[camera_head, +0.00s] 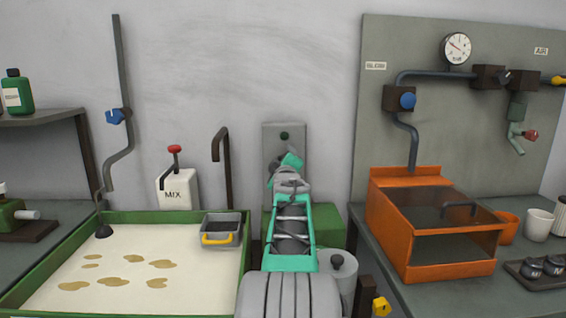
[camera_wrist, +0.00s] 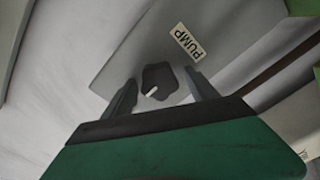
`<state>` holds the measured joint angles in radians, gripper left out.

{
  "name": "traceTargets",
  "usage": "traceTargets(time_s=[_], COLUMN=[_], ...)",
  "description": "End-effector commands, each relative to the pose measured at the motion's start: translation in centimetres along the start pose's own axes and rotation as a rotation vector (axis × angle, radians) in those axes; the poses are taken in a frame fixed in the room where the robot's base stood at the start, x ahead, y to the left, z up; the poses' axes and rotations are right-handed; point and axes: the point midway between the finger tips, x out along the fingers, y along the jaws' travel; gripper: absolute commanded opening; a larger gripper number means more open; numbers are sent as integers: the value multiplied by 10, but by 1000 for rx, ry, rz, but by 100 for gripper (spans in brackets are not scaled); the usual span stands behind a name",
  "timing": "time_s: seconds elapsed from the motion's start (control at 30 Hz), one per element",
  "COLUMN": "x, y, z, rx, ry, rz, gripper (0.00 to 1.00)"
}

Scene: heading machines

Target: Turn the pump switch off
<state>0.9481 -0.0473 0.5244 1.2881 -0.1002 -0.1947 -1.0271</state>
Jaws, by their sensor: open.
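The pump switch (camera_wrist: 158,80) is a dark knob with a short white mark, on a grey plate (camera_wrist: 135,50) with a white PUMP label (camera_wrist: 188,42). In the wrist view the white mark points toward the lower left. My gripper (camera_wrist: 160,77) is open, and its two dark fingers appear on either side of the knob. I cannot tell whether they touch it. In the head view the grey wall plate (camera_head: 270,133) has a small dark green round piece near its top; my arm hides the knob.
A green-rimmed tray (camera_head: 247,268) with a pale, brown-spotted surface stands at the left. A MIX box (camera_head: 177,192) with a red-topped lever is behind it. An orange box (camera_head: 455,272) stands on the right counter, under a gauge (camera_head: 457,48) and pipes.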

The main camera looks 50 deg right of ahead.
Motion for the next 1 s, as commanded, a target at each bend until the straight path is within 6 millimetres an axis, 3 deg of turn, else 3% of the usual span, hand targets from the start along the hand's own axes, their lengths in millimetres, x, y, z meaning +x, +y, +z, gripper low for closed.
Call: traceTargets(time_s=[0.27,0.53,0.7,1.0], x=[-6,-56,-76,-78], y=[0,0,0,-1], z=[0,0,0,0], rx=[0,0,0,0], ry=[-1,0,0,0], rz=[0,1,0,-1], gripper=[67,67,67,67])
